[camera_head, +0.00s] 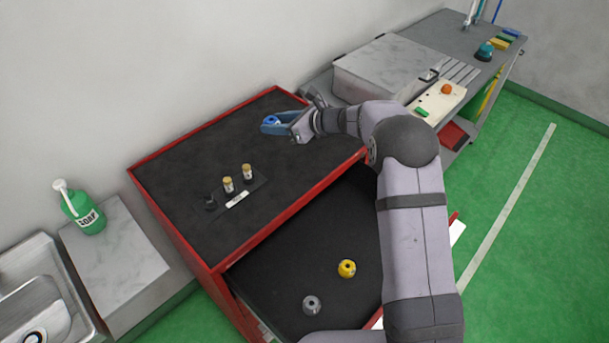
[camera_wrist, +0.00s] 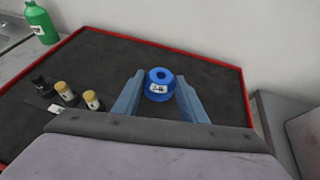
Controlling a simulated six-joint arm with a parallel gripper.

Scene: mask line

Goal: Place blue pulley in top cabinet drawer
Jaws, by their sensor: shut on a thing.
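The blue pulley (camera_head: 271,120) is at the far side of the red cabinet's black top (camera_head: 215,150). Any gap between the pulley and the cabinet top is hard to tell. The top drawer (camera_head: 285,255) is pulled open. A yellow pulley (camera_head: 347,268) and a grey pulley (camera_head: 311,305) are inside it. My arm hides the drawer's right part.
Two yellow-capped vials (camera_head: 228,185) and a dark one (camera_head: 210,202) stand on the cabinet top by a label. A soap bottle (camera_head: 83,208) and sink (camera_head: 40,300) are at left. A workbench (camera_head: 455,60) is at right. The drawer's middle is clear.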

